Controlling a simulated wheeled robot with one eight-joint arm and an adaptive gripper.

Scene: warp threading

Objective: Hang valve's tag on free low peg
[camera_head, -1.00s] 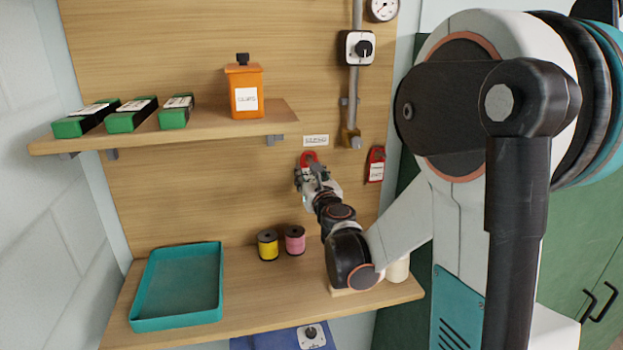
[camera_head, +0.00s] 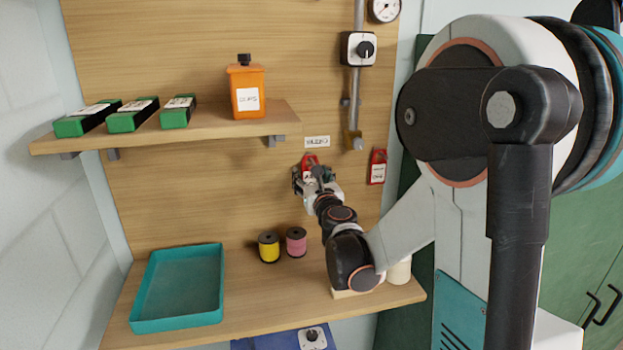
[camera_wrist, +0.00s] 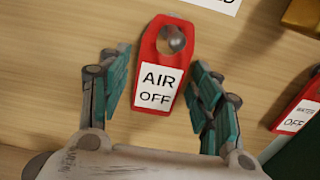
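A red tag with a white label reading AIR OFF (camera_wrist: 158,88) hangs against the wooden back board, a round peg end (camera_wrist: 174,40) showing in its hole. In the head view this tag (camera_head: 309,160) is partly hidden by my gripper (camera_head: 316,179). In the wrist view my gripper (camera_wrist: 160,62) is open, one finger on each side of the tag, with gaps between. A second red tag, WATER OFF (camera_wrist: 297,118), hangs to the right; it also shows in the head view (camera_head: 377,167). I see no bare peg clearly.
A white sign (camera_head: 317,142) is above the AIR tag. A pipe with a brass end (camera_head: 353,139) comes down between sign and second tag. The shelf (camera_head: 210,126) holds green boxes and an orange canister (camera_head: 246,90). Below are spools (camera_head: 269,246) and a teal tray (camera_head: 150,322).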

